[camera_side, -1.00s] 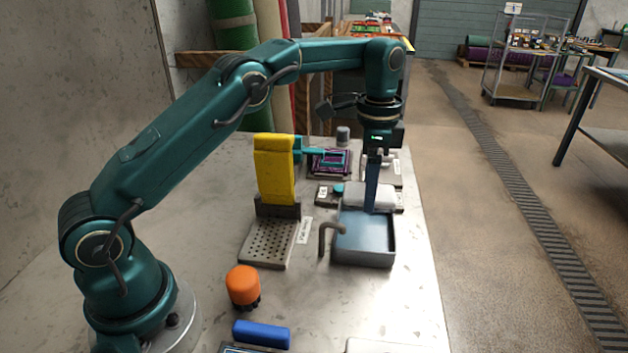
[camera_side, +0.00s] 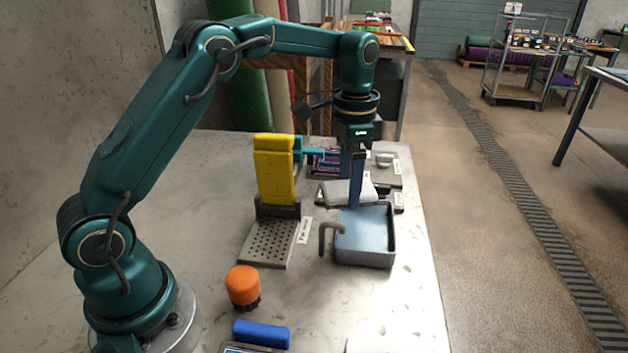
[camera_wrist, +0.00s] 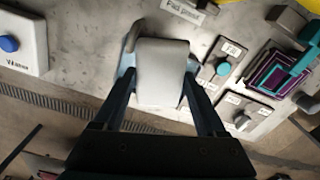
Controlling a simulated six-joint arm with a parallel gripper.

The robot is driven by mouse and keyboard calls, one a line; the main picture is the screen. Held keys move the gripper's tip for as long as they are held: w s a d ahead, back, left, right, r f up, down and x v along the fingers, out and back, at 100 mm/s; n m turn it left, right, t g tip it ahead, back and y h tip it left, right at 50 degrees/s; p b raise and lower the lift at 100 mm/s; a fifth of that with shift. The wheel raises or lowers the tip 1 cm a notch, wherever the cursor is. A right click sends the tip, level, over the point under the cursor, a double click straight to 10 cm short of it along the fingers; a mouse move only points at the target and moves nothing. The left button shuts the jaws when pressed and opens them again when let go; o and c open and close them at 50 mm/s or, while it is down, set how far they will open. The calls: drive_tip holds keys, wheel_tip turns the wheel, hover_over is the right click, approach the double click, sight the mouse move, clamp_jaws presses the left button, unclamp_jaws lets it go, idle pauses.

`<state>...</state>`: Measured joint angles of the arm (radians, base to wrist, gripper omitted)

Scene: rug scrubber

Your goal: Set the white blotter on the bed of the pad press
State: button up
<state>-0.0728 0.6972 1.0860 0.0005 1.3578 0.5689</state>
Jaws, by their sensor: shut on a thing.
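My gripper (camera_side: 356,192) is shut on the white blotter (camera_side: 337,194), a thick pale pad. In the wrist view the blotter (camera_wrist: 162,70) sits between my two fingers (camera_wrist: 160,85). It hangs above the back edge of the blue-grey basin (camera_side: 376,254), to the right of the pad press. The pad press has a flat perforated bed (camera_side: 266,246), which is bare, and a yellow upright part (camera_side: 274,170) at its back. Its label (camera_wrist: 183,9) reads "Pad press" at the top of the wrist view.
A bent grey spout (camera_side: 322,239) stands between the press and the basin. An orange knob (camera_side: 243,285) and a blue block (camera_side: 261,334) lie in front of the press. A purple framed device with a teal clamp (camera_wrist: 278,76) and a small switch box (camera_wrist: 222,67) stand behind.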

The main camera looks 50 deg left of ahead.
sight(270, 238)
drive_tip(key=s+a+n, duration=0.4)
drive_tip(key=s+n, duration=0.5)
drive_tip(key=s, duration=0.1)
drive_tip(key=shift+s+a+f+n, duration=0.4)
drive_tip(key=shift+a+f+n, duration=0.15)
drive_tip(key=shift+f+n, duration=0.55)
drive_tip(key=shift+s+a+f+n, duration=0.4)
drive_tip(key=shift+a+f+n, duration=0.3)
drive_tip(key=shift+f, duration=0.55)
drive_tip(key=shift+s+a+f+n, duration=0.45)
drive_tip(key=shift+f+n, duration=0.55)
drive_tip(key=shift+f, duration=0.2)
drive_tip(key=shift+w+f, duration=0.1)
drive_tip(key=shift+f, duration=0.55)
drive_tip(key=o, duration=1.2)
drive_tip(key=shift+r, duration=2.6)
